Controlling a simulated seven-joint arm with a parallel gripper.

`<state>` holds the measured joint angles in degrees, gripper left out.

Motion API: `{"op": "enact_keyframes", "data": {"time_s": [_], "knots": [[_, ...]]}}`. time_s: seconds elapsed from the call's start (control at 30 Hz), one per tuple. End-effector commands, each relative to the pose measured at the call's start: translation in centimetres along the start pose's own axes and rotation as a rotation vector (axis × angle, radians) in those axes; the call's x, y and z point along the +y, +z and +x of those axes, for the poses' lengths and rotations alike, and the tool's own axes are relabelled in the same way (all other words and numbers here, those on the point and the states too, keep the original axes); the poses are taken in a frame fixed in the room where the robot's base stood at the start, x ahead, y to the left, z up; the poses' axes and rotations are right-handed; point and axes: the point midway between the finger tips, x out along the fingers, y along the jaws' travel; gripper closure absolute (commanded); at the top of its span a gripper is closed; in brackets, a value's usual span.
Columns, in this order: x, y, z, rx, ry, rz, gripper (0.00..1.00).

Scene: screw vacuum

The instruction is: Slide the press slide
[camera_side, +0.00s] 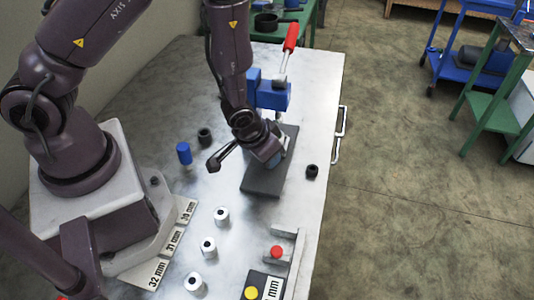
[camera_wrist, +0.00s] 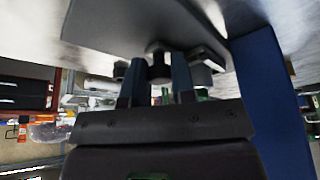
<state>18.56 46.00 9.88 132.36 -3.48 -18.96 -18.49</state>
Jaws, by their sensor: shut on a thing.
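The press stands on a dark grey base plate (camera_side: 262,182), with a blue body (camera_side: 270,93) and a red-handled lever (camera_side: 290,38) raised at the top. My gripper (camera_side: 273,157) is low over the plate, in front of the blue column. In the wrist view my gripper (camera_wrist: 157,75) has its two fingers shut on the press slide (camera_wrist: 158,66), a small dark part close to the grey plate (camera_wrist: 130,22). The blue column (camera_wrist: 270,105) is just right of the fingers there. In the side view my wrist hides most of the slide.
A blue cylinder (camera_side: 184,153) and a black ring (camera_side: 204,137) stand left of the plate. Another black ring (camera_side: 312,171) is right of it. Three white cylinders (camera_side: 222,217) stand in front, near a fixture with a red button (camera_side: 276,252) and a yellow button (camera_side: 251,293).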

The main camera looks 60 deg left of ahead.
Motion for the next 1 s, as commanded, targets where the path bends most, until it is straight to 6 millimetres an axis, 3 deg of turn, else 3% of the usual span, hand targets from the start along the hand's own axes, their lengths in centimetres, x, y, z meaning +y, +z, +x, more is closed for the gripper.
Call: {"op": "enact_keyframes", "data": {"time_s": [0.3, 0.6, 0.63, 0.7, 1.0], "knots": [[-2.1, -2.6, 1.1, 0.001, 0.0, -0.003, 1.0], [-2.3, -3.0, 1.2, 0.006, -0.003, -0.002, 1.0], [-2.3, -3.0, 1.2, 0.007, -0.003, -0.003, 0.69], [-2.3, -2.9, 1.2, 0.006, -0.003, -0.003, 0.53], [-2.2, -2.7, 1.0, 0.001, -0.002, -0.002, 0.5]]}}
